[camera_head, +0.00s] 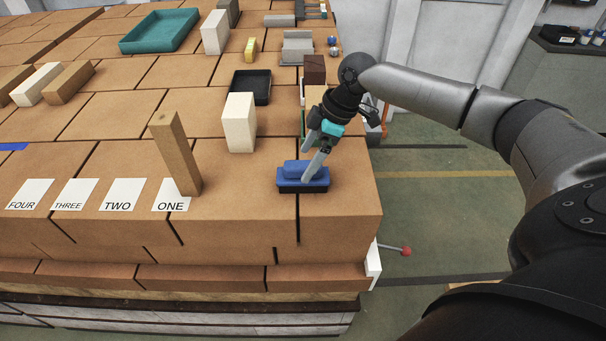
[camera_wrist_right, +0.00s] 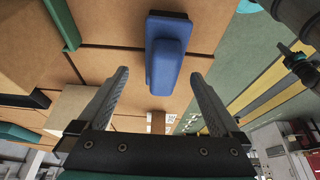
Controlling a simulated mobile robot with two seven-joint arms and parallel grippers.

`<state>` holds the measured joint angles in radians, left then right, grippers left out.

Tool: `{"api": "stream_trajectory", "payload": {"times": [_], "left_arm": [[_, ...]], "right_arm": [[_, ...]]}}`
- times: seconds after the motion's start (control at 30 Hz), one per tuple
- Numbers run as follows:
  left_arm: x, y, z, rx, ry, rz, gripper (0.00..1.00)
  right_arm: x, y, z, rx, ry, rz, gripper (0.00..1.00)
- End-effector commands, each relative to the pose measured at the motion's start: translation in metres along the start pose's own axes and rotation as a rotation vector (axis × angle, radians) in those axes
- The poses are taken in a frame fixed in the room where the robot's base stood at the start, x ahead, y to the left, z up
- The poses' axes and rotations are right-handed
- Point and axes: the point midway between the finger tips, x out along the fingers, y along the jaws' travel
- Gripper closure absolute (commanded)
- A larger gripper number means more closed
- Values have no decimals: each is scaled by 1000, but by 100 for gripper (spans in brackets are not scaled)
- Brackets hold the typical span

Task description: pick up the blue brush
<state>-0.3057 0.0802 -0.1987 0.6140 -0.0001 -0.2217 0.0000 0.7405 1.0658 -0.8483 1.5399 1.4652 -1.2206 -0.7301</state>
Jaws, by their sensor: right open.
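The blue brush (camera_head: 303,176) lies on the brown brick surface near its front right corner, blue on top with a dark lower part. My right gripper (camera_head: 311,166) is open above and beside it in the head view, its fingers pointing down at the brush. In the right wrist view the brush (camera_wrist_right: 166,55) sits ahead of and between the two open fingers of my right gripper (camera_wrist_right: 158,80). Nothing is held between them. I cannot tell whether a fingertip touches the brush. My left gripper is not in view.
A white block (camera_head: 240,122) and a black tray (camera_head: 250,86) stand behind the brush. A tall wooden block (camera_head: 175,153) stands at the card marked ONE, to the left. The surface's right edge (camera_head: 376,200) is close to the brush. A teal tray (camera_head: 160,30) lies far back.

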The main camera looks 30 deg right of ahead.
Motion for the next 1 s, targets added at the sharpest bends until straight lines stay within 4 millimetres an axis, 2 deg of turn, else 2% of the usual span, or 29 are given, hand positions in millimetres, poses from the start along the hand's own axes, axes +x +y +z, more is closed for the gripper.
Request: {"api": "stream_trajectory", "payload": {"times": [0.13,0.4,0.7,1.0], "left_arm": [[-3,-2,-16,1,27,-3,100],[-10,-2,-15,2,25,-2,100],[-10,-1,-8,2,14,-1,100],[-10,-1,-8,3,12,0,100]], "right_arm": [[11,-3,-2,-1,0,-3,0],[48,-6,-4,1,0,-1,0],[54,-6,-3,0,0,0,0],[54,-6,-3,0,0,0,33]]}}
